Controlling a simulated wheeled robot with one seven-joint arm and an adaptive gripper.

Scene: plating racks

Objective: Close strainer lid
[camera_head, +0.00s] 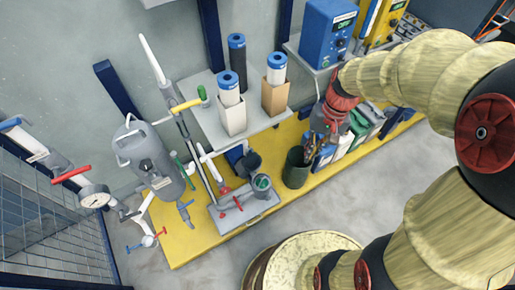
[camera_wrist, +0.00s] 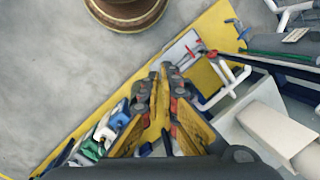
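A small grey round pot (camera_head: 262,186) with a green-tinted top stands on the grey pump plate (camera_head: 232,219) in the head view; it looks like the strainer. A dark round piece (camera_head: 251,163) stands tilted just behind it and may be its raised lid; the hinge is too small to make out. My gripper (camera_head: 318,142) is to the right of and above the pot, apart from it, near the dark green tool bucket. In the wrist view my gripper's two fingers (camera_wrist: 161,70) point towards the pump plate. The gap between their tips is unclear, and I see nothing held.
The tool bucket (camera_head: 295,169) stands on the yellow platform (camera_head: 195,242). Jugs (camera_head: 352,135) line its right side. A shelf with filter cartridges (camera_head: 237,48) is behind. A grey tank (camera_head: 155,160) and pipes with red valve handles (camera_wrist: 190,49) crowd the left. Grey floor is clear in front.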

